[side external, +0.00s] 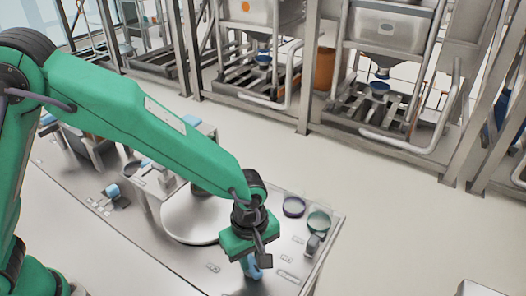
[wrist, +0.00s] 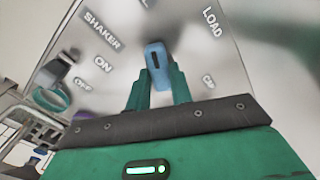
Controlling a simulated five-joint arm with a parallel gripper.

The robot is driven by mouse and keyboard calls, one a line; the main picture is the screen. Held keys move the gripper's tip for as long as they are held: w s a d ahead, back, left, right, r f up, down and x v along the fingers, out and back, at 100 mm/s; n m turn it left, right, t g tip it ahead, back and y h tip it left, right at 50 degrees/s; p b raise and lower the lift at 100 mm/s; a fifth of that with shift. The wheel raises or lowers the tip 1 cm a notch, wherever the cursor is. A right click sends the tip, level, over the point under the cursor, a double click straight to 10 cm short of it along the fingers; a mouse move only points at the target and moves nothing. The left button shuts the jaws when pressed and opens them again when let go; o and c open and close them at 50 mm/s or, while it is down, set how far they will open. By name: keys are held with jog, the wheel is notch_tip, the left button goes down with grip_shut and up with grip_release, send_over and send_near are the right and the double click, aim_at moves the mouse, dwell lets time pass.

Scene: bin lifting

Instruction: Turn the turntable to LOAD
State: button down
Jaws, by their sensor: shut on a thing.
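My gripper (side external: 250,246) points down at the front of the bench. In the wrist view its two green fingers (wrist: 158,78) are shut on a blue knob (wrist: 156,55) with a dark mark on its top. The knob stands on a pale metal panel (wrist: 125,50). A LOAD label (wrist: 212,22) is on the panel to the knob's upper right. Another label at the top edge is cut off. The knob shows in the side view as blue (side external: 252,270) below my gripper. The round pale turntable (side external: 190,218) lies left of my gripper, partly behind my arm.
A dark grey switch (side external: 313,244) stands right of my gripper, near the SHAKER and ON labels in the wrist view. A purple-rimmed dish (side external: 293,206) and a green dish (side external: 318,222) sit behind it. Metal frames with bins (side external: 390,25) stand across the open floor.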

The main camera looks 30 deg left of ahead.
jog(key=m, duration=1.2)
jog(key=shift+m, duration=0.3)
dwell(0.4)
jog(key=c, duration=1.2)
grip_release()
jog(key=shift+c, duration=0.2)
jog(key=shift+r, duration=0.1)
